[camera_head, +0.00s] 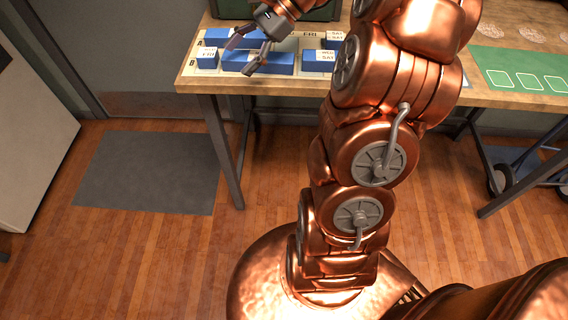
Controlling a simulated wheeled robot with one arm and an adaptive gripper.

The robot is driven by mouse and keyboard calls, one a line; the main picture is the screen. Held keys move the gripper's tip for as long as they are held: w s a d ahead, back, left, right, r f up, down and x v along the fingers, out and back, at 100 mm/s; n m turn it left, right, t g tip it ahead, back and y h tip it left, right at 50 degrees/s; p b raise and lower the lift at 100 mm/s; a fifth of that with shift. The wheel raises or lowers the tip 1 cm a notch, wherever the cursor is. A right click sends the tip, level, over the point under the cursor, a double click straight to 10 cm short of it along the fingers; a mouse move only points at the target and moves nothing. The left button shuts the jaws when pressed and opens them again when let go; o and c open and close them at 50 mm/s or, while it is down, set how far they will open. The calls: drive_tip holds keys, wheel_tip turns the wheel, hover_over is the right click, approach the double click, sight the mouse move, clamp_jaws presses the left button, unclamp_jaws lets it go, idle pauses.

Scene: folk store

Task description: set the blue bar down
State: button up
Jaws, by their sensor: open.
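A long blue bar (275,64) lies on a pale board (212,72) at the left part of the wooden table, near its front edge. My gripper (241,57) is open at the bar's left part, one finger in front of it in the picture. From this single view I cannot tell whether the fingers touch the bar. The fingers hide some of the bar's top.
Several other blue pieces lie around it, including a labelled block (207,58) at left and a shorter one (318,61) at right. A green mat (518,66) lies farther right. My arm hides the table's middle. A green case (320,12) stands behind.

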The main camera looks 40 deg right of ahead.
drive_tip(key=s+a+f+n+g+h, duration=0.35)
drive_tip(key=s+a+n, duration=0.55)
drive_tip(key=s+a, duration=0.45)
drive_tip(key=s+d+f+n+h, duration=0.1)
drive_tip(key=s+f+n+h, duration=0.1)
drive_tip(key=s, duration=0.5)
drive_tip(key=s+d+f+n+g+h, duration=0.1)
drive_tip(key=s+d+f+n+h, duration=0.1)
drive_tip(key=s+n+h, duration=0.2)
drive_tip(key=s+n, duration=0.2)
drive_tip(key=s, duration=0.2)
drive_tip(key=shift+n, duration=0.4)
drive_tip(key=shift+a+g, duration=0.1)
drive_tip(key=shift+g, duration=0.15)
drive_tip(key=s+p+v, duration=0.2)
drive_tip(key=p+v, duration=1)
drive_tip(key=shift+a+r, duration=0.15)
drive_tip(key=shift+r, duration=0.35)
